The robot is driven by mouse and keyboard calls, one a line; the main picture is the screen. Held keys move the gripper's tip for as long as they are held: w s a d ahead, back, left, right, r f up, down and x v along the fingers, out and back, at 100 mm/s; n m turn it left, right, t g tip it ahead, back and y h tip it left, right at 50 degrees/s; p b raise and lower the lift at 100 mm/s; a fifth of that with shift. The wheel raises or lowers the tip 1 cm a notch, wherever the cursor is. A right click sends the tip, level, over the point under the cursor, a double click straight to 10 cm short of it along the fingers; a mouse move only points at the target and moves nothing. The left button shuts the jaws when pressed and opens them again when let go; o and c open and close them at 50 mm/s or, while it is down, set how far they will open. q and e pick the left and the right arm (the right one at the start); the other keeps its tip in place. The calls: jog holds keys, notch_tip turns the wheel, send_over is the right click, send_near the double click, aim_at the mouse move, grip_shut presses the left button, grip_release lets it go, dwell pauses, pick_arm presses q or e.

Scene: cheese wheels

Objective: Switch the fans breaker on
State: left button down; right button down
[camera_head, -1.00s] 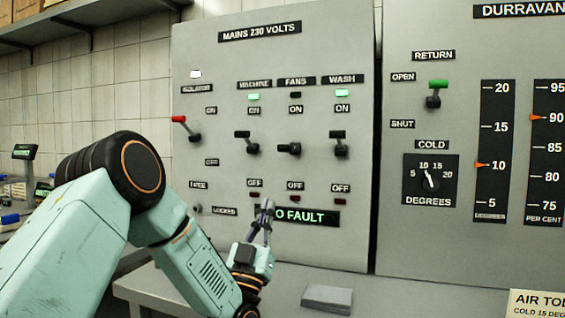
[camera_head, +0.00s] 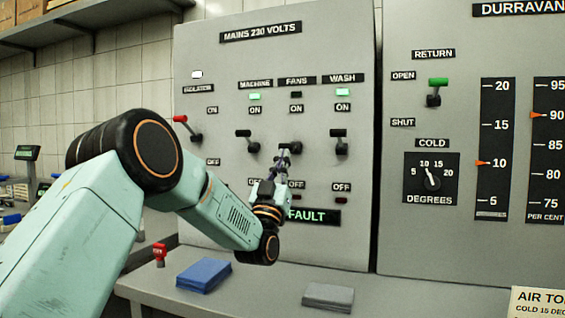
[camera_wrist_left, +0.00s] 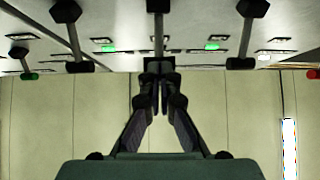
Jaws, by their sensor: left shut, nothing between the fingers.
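The fans breaker lever (camera_head: 295,148) is on the grey mains panel, under the FANS label (camera_head: 296,80). Its black handle sits lower than the raised machine lever (camera_head: 243,133) and wash lever (camera_head: 338,133). The fans lamp (camera_head: 296,95) is dark. My left gripper (camera_head: 282,157) is shut and empty, its tips just below the fans lever; contact cannot be told. In the left wrist view, the closed fingertips (camera_wrist_left: 158,66) line up with the middle lever (camera_wrist_left: 158,8), whose handle end is largely hidden behind them. My right gripper is not in view.
The machine lamp (camera_head: 255,96) and wash lamp (camera_head: 342,93) glow green. The red-handled isolator lever (camera_head: 181,119) is at the left. A blue pad (camera_head: 203,275) and a grey pad (camera_head: 328,297) lie on the counter (camera_head: 262,290). The neighbouring levers flank the gripper closely.

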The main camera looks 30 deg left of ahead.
pick_arm(q)
jog(key=shift+s+a+r, duration=0.1)
dwell(0.3)
jog(key=shift+s+r+g+p, duration=0.1)
jog(key=shift+r+g+p, duration=0.25)
jog(key=shift+p, duration=0.5)
